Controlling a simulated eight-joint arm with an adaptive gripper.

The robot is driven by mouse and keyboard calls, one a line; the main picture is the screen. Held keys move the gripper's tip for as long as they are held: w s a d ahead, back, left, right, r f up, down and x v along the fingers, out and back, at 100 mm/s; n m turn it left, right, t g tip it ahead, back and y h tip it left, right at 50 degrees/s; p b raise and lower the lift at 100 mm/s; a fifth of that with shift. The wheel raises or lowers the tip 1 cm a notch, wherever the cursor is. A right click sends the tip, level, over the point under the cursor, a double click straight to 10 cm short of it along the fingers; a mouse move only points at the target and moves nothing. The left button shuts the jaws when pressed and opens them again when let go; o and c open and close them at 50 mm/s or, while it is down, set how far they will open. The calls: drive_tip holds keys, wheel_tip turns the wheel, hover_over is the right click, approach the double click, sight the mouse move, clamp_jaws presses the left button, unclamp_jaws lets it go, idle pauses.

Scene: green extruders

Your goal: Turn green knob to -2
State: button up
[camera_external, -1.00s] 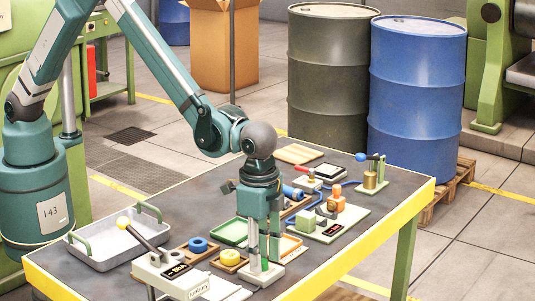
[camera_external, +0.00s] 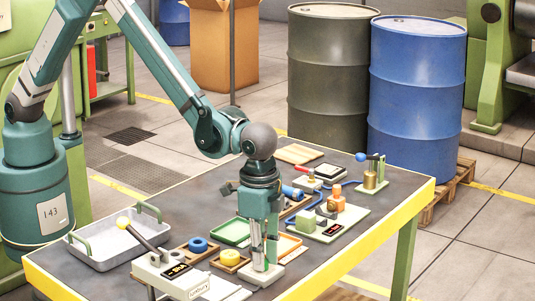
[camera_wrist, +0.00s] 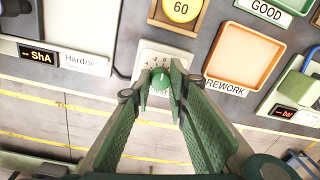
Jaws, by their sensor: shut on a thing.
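The green knob (camera_wrist: 161,79) sits in the middle of a white dial plate (camera_wrist: 147,58) with small black marks around it in the wrist view. The marks are too small to read surely, so I cannot tell the knob's setting. My gripper (camera_wrist: 161,76) points down with its two green fingers on either side of the knob, shut on it. In the external view my gripper (camera_external: 264,262) stands over the pale dial base (camera_external: 262,277) near the table's front edge. The fingers hide the knob there.
Left of the dial are a white hardness tester (camera_external: 173,274) with a yellow-balled lever and a yellow disc (camera_external: 230,257) in a wooden tray. A green block fixture (camera_external: 308,222) stands to the right.

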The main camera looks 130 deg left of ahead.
drive_tip(key=shift+n+b, duration=0.8)
drive_tip(key=shift+n, duration=1.8)
drive_tip(key=o, duration=0.9)
drive_tip(key=r, duration=1.2)
drive_tip(key=shift+w+d, duration=0.2)
